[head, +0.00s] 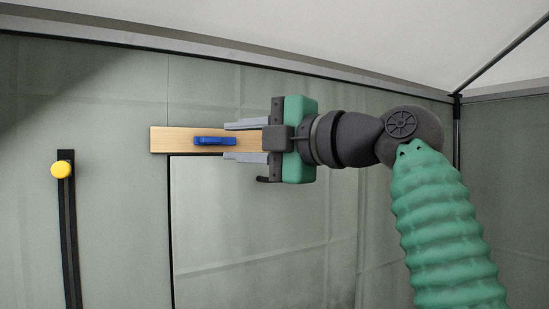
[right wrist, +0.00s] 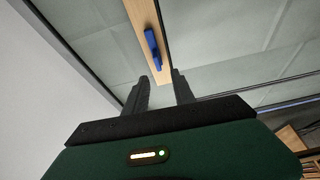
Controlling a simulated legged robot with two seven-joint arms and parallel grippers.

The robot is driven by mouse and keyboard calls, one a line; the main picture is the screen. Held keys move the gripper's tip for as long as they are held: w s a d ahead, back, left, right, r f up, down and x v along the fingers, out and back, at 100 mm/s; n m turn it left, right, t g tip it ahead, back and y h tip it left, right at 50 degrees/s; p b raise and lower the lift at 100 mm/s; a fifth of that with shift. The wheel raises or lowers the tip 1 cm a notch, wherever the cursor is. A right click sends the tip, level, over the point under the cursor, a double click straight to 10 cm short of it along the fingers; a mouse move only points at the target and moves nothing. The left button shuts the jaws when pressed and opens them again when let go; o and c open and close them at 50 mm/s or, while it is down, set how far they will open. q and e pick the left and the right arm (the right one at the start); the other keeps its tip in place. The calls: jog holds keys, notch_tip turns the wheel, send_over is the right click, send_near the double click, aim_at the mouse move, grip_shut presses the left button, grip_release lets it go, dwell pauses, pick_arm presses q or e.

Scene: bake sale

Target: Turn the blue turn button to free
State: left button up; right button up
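The blue turn button (head: 214,141) lies lengthwise along a light wooden strip (head: 165,140) on the tent wall. In the right wrist view the button (right wrist: 152,48) is ahead of the fingers, on the wooden strip (right wrist: 146,18). My right gripper (head: 243,141) is open, with its grey fingers above and below the strip. In the right wrist view the gripper (right wrist: 160,86) shows both fingers apart. My left gripper is not in view.
A yellow knob (head: 62,169) sits on a black vertical strip (head: 68,235) at the left. Below the wooden strip is a pale panel (head: 260,220) with a dark edge. A wooden shelf-like object (right wrist: 292,140) shows at the lower right of the wrist view.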

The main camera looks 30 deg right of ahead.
jog(key=b+v, duration=0.1)
jog(key=v, duration=0.8)
jog(key=shift+d, duration=0.2)
jog(key=shift+a+f, duration=0.1)
jog(key=shift+a, duration=0.05)
